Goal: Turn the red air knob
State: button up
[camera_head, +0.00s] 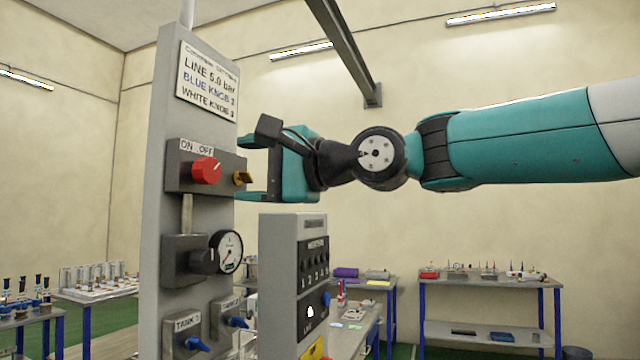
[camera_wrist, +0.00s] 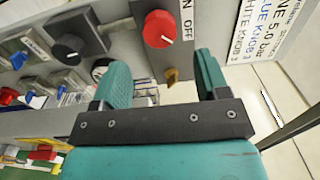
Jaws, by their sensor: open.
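The red air knob (camera_head: 206,170) sits on a dark box under an ON/OFF label on the upright grey panel (camera_head: 155,120). A white mark runs across its face, slanting to the upper right in the head view. In the wrist view the red knob (camera_wrist: 159,28) is beyond the fingertips, near the top middle. My gripper (camera_head: 247,170) is open and empty, to the right of the knob in the head view. Its teal fingers (camera_wrist: 160,85) point toward the panel, and the knob appears apart from them.
A small brass part (camera_head: 242,179) sticks out beside the knob, near my fingers. Below are a black knob with a gauge (camera_head: 229,252) and blue tank knobs (camera_head: 197,343). A grey control box (camera_head: 280,285) stands below my gripper. Tables (camera_head: 490,276) with small items are behind.

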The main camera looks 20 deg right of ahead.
jog(key=b+v, duration=0.3)
jog(key=v, duration=0.7)
jog(key=shift+s+d, duration=0.25)
jog(key=s+a+f+n+g+h, duration=0.1)
jog(key=s+f+n+g+h, duration=0.15)
jog(key=f, duration=0.85)
jog(key=s+a+f+n+g+h, duration=0.15)
jog(key=f+n, duration=0.25)
jog(key=f, duration=0.6)
jog(key=s+d+f+n+g+h, duration=0.2)
jog(key=s+f+n+g+h, duration=0.1)
jog(key=s+f, duration=0.4)
jog(key=s+d+f+n+g+h+b, duration=0.1)
jog(key=s+d+f+n+g+h, duration=0.1)
jog(key=s+f, duration=0.5)
notch_tip(320, 180, down, 5)
jog(key=n+g+h, duration=0.1)
jog(key=n+g, duration=0.1)
jog(key=n, duration=0.1)
jog(key=shift+a, duration=0.1)
jog(key=shift+c, duration=0.5)
dwell(0.4)
